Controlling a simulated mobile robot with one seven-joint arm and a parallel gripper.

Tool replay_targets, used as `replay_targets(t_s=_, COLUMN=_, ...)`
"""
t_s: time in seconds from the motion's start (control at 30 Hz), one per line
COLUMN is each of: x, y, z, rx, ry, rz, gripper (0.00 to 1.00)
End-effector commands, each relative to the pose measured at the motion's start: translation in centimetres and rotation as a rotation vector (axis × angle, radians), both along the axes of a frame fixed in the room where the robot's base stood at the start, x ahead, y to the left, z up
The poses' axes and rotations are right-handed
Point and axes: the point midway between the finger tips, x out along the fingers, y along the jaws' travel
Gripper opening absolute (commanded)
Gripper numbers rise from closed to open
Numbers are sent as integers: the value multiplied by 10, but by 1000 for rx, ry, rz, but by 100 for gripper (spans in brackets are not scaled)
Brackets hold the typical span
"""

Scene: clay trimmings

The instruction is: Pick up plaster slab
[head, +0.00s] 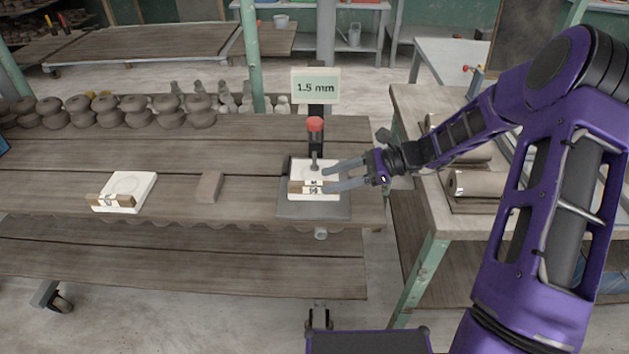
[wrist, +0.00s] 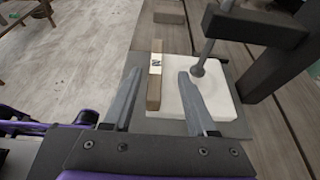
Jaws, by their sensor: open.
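A white plaster slab (head: 300,170) lies on the dark plate of a thickness gauge. A wooden strip (head: 297,187) with a printed label rests along its edge. The slab also shows in the wrist view (wrist: 222,103), with the strip (wrist: 154,90) at its left. A second white slab (head: 130,188) with a similar strip lies on the table at the left. My gripper (head: 327,179) is open at the gauge slab, coming from the right. In the wrist view its fingers lie either side of the strip's near part, the right finger over the slab. Whether they touch is unclear.
The gauge's red-topped plunger (head: 315,125) and post stand over the slab, under a "1.5 mm" display (head: 316,86). A small brown block (head: 210,187) lies between the slabs. Several round clay pieces (head: 170,107) line the back. A side table (head: 432,190) stands right.

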Motion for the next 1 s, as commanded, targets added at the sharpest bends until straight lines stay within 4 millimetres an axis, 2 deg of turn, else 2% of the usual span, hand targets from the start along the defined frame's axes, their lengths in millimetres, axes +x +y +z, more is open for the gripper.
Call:
replay_targets(t_s=0.3, x=-5, y=41, z=-15, rx=1, ry=1, rz=3, gripper=57)
replay_targets(t_s=0.6, x=-5, y=45, z=-16, rx=0, ry=0, rz=1, gripper=57)
replay_targets(t_s=0.9, x=-5, y=45, z=-16, rx=0, ry=0, rz=1, gripper=4)
replay_targets(t_s=0.93, x=-5, y=45, z=-16, rx=0, ry=0, rz=1, gripper=0)
replay_targets(t_s=1.0, x=-5, y=45, z=-16, rx=0, ry=0, rz=1, gripper=0)
